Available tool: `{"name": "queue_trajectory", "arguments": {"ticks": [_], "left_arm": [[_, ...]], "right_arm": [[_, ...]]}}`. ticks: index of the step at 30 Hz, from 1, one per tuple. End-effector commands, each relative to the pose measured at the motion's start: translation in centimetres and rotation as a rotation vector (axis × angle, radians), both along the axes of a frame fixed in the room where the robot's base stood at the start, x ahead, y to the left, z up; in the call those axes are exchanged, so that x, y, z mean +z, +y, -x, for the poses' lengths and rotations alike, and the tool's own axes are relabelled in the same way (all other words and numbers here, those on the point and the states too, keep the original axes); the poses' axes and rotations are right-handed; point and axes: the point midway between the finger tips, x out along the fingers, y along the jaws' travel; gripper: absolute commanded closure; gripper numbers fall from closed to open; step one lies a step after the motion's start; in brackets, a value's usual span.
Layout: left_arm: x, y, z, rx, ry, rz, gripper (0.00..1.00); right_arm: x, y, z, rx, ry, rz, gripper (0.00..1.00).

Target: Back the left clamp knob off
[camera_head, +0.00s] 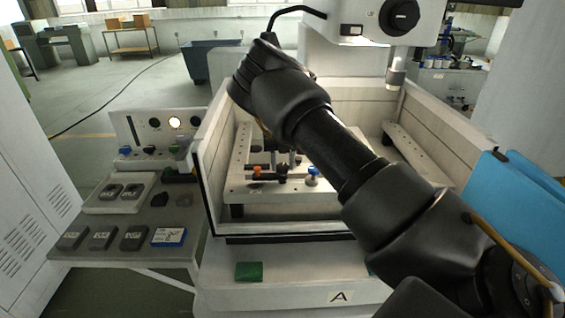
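A metal fixture plate (238,187) lies inside the open machine tank. Near its front edge are an orange knob (257,171), on the left, and a blue knob (313,172), on the right, with dark clamp parts between them. The orange one looks like the left clamp knob. My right arm crosses the view from the lower right and bends down over the fixture. My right gripper (268,130) is mostly hidden behind my own wrist, above and behind the knobs. Its fingertips do not show clearly. My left gripper is not in view.
The tank's pale walls (213,135) enclose the fixture. The machine head with its nozzle (396,72) hangs at the upper right. A side bench (178,214) on the left holds grey blocks, a blue-and-white box (169,237) and a control panel (135,127). A green block (249,271) lies in front.

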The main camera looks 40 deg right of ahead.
Motion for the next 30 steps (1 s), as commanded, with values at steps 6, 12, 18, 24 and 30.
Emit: {"name": "queue_trajectory", "arguments": {"ticks": [6, 12, 18, 24, 30], "left_arm": [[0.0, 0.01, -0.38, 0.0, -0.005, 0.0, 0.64], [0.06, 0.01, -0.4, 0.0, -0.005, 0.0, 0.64], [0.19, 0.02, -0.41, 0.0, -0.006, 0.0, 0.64], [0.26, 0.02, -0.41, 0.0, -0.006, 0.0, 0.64], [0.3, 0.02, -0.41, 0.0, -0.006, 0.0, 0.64]], "right_arm": [[0.0, -0.01, -0.03, 0.004, -0.001, 0.001, 0.85], [-0.01, 0.0, -0.04, 0.054, 0.0, 0.001, 0.85], [0.02, -0.06, -0.08, 0.178, -0.001, 0.003, 0.85], [0.02, -0.06, -0.11, 0.36, -0.001, 0.004, 0.85], [0.03, -0.07, -0.1, 0.551, -0.001, 0.004, 0.85]]}}
